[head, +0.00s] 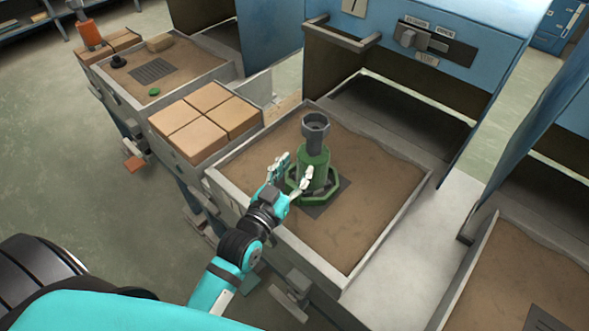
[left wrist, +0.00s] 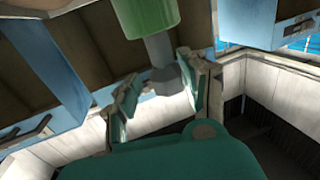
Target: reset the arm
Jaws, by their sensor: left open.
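My left gripper (head: 290,176) is open, reaching over the front wall of a sand-coloured tray (head: 375,240). Its two fingers point toward a green shell (head: 314,170) with a grey top, which stands upright on a green hexagonal base on a dark plate in the tray. One finger is left of the green body and the other overlaps its front in the head view; whether they touch it I cannot tell. In the left wrist view, the open fingers (left wrist: 163,95) show with the green body (left wrist: 147,14) and its grey end beyond and between them. My right gripper is not in view.
Several tan blocks (head: 205,118) sit left of the tray. A blue oven-like housing (head: 450,50) with a sliding handle stands behind it. A second tray (head: 165,72) is at the upper left, and another (head: 520,265) at the lower right. A pale ledge (head: 400,290) runs between trays.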

